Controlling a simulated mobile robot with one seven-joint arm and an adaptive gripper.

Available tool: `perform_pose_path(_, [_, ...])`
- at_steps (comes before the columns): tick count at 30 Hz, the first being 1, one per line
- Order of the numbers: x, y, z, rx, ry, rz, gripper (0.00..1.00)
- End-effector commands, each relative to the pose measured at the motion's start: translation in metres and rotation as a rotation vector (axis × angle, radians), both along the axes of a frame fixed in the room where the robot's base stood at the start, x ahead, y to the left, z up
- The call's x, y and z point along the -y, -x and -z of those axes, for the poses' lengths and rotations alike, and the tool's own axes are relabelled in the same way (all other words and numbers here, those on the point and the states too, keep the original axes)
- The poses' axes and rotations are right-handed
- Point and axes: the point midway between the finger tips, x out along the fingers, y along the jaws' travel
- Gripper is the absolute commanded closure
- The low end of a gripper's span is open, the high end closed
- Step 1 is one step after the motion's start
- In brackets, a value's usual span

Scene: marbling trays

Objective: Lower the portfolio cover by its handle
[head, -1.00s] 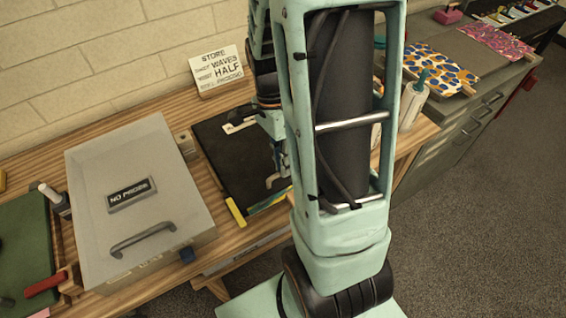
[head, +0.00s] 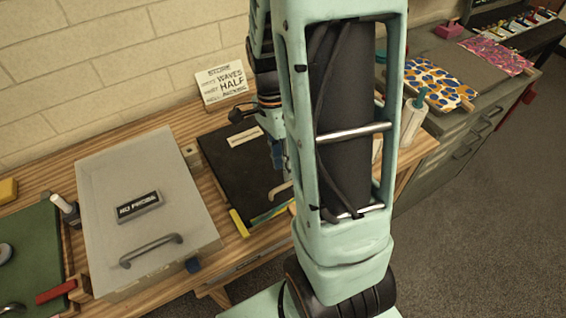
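The portfolio has a black cover (head: 232,178) that lies flat or nearly flat on the wooden bench, left of my arm. I cannot tell whether a small gap remains at its front. A pale curved handle (head: 281,189) stands near its front right. Coloured sheets show along the front edge, beside a yellow strip. My gripper (head: 278,160) is just behind and above the handle and seems apart from it. My arm hides the cover's right side and part of the gripper, so the finger opening is unclear.
A grey lidded box (head: 150,225) with a handle stands left of the portfolio. A sign (head: 222,83) leans at the wall behind. A green tray (head: 28,250) lies far left. Patterned sheets (head: 436,80) lie on the right counter. Open floor lies at front right.

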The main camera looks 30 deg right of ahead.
Motion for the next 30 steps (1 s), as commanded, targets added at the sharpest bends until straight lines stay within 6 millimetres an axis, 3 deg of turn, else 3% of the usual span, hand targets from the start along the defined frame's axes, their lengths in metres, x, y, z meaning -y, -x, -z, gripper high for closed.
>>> perform_pose_path(8, [0.0, -0.003, -0.012, 0.003, 0.001, 0.0, 0.73])
perform_pose_path(21, [-0.001, -0.019, -0.097, 0.003, 0.001, 0.0, 0.73])
perform_pose_path(30, [-0.001, -0.023, -0.118, 0.0, 0.0, 0.0, 0.73])
